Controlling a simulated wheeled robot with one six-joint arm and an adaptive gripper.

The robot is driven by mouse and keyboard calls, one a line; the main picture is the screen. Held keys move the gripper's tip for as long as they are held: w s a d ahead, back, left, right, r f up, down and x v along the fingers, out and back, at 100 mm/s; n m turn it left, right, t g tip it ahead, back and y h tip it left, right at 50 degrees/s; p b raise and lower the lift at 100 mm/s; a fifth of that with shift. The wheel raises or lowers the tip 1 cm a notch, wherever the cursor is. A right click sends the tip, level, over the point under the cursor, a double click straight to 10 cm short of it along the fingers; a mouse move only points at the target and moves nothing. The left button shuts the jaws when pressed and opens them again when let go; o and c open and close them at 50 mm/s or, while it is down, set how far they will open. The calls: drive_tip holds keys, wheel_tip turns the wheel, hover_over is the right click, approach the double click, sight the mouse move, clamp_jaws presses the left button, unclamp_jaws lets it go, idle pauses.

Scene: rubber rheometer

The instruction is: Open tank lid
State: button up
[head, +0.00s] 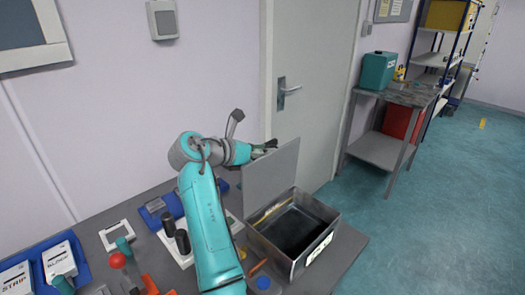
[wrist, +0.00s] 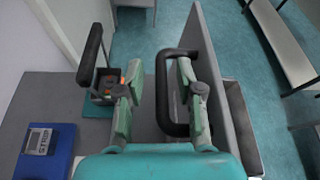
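The tank (head: 295,235) is an open-topped metal box with a dark inside, on the bench. Its grey lid (head: 271,178) stands upright at the tank's left side; it also shows edge-on in the wrist view (wrist: 222,90). The lid's black loop handle (wrist: 161,95) is on the face turned away from the tank. My gripper (wrist: 160,75) is open, with one finger on each side of the handle's bar and visible gaps to it. In the head view my gripper (head: 264,147) is at the lid's upper left edge, partly hidden behind it.
A small box (wrist: 106,83) with orange parts and a black handle stands at the bench's far edge. Black knobs (head: 175,233) and blue trays (head: 42,268) are left of my arm.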

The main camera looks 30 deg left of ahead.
drive_tip(key=shift+s, duration=0.1)
drive_tip(key=v, duration=1.1)
drive_tip(key=shift+s+a, duration=0.15)
drive_tip(key=shift+s, duration=0.2)
drive_tip(key=shift+r, duration=0.1)
